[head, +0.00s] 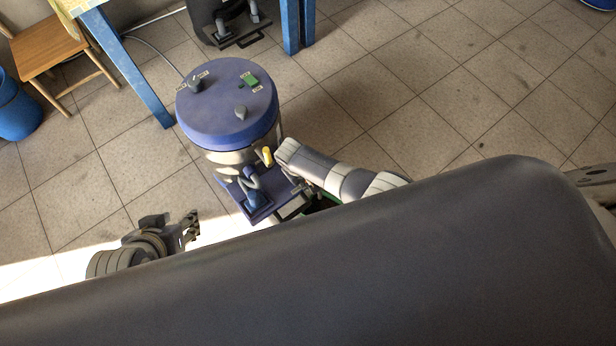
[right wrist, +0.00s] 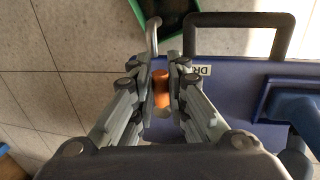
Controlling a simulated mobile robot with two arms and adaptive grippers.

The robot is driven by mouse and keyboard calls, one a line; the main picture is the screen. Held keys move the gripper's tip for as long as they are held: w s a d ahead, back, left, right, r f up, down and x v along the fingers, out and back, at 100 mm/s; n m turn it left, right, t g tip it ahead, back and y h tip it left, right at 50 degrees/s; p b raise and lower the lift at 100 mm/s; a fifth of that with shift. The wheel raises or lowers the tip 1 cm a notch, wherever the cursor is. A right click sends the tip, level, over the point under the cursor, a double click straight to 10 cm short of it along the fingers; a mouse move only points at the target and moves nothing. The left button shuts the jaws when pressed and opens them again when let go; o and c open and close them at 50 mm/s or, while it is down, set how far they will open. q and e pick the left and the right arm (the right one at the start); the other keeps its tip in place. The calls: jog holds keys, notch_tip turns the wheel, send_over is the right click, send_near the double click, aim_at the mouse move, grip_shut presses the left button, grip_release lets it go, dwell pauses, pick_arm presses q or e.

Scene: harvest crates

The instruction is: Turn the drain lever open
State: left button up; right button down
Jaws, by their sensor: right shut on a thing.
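The drain lever has an orange handle (right wrist: 161,88), which sits between the fingers of my right gripper (right wrist: 165,90) in the right wrist view. Both fingers close on the handle's sides. Beside it, a partly covered label (right wrist: 201,70) reading "DR" lies on the machine's blue base (right wrist: 230,80). A bent metal pipe (right wrist: 152,38) sticks out above the handle. In the head view my right arm reaches the machine's blue base (head: 262,208) and hides the lever and the fingertips. My left gripper (head: 191,226) is empty over the floor, left of the base, with fingers apart.
The machine has a round blue lid (head: 222,105) with knobs and a green switch. A green-rimmed container (right wrist: 137,12) stands under the pipe. A blue-legged table (head: 135,80), a wooden chair (head: 45,50) and a blue bucket (head: 18,110) are at upper left. Tiled floor is clear at right.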

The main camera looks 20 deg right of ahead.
jog(key=shift+s+a, duration=0.1)
dwell(0.4)
jog(key=c, duration=1.6)
grip_release()
jog(key=shift+o, duration=0.2)
notch_tip(320, 180, up, 12)
jog(key=a, duration=0.2)
jog(key=shift+s+f, duration=0.15)
jog(key=shift+s, duration=0.2)
